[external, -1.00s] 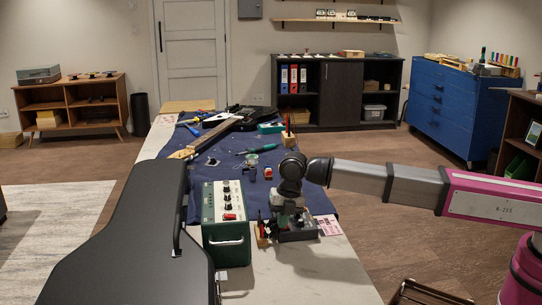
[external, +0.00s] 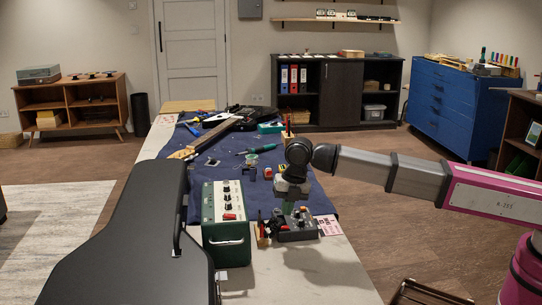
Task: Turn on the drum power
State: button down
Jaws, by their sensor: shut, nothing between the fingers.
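My gripper (external: 288,209) points down, shut and empty, just above a small dark grey box (external: 298,235) with knobs on its top. I cannot tell whether the fingertips touch the box. To its left stands a green box (external: 226,222) with a light top panel, several dark knobs, a red switch (external: 229,216) and a front handle. No label reading drum is legible on either box, and I cannot tell the state of any switch.
A black guitar case (external: 130,245) fills the left front. A guitar and tools lie on the blue mat (external: 235,172) behind. The pale bench front (external: 305,268) is clear.

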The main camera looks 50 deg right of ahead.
aim_at(282, 226)
notch_tip(282, 226, up, 10)
jog(key=shift+s+d+f, duration=0.15)
jog(key=shift+s+d, duration=0.1)
dwell(0.3)
jog(key=shift+s+d, duration=0.15)
jog(key=shift+d, duration=0.05)
jog(key=f, duration=0.4)
jog(key=w+a+f, duration=0.1)
jog(key=f, duration=0.7)
jog(key=shift+w+a+f, duration=0.15)
jog(key=shift+w+a, duration=0.05)
jog(key=shift+w+a+f, duration=0.1)
jog(key=shift+f, duration=0.6)
